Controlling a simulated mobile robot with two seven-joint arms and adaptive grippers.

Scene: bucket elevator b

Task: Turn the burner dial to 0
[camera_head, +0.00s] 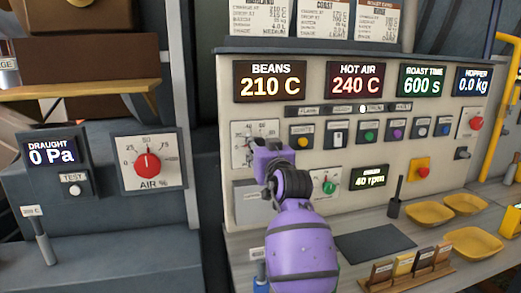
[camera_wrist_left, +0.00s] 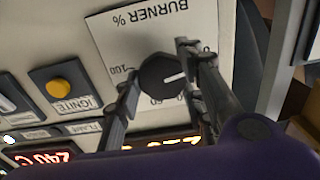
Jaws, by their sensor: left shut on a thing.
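The burner dial (camera_wrist_left: 160,77) is a round black knob with a white pointer line, on a white plate (camera_wrist_left: 115,35) marked "BURNER %". The left wrist view shows the plate upside down. My left gripper (camera_wrist_left: 158,88) is shut on the dial, one finger on each side. The pointer line points right in that view, toward the right finger; the number it meets is hard to read. The "100" mark shows on the left. In the head view my purple left gripper (camera_head: 268,158) covers most of the burner plate (camera_head: 240,140). My right gripper is not in view.
The ignite button (camera_wrist_left: 60,88) sits beside the burner plate. A green knob (camera_head: 329,187) and a red button (camera_head: 423,172) are lower on the panel. The red air dial (camera_head: 148,163) is on a separate panel at left. Yellow bowls (camera_head: 472,243) stand on the counter.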

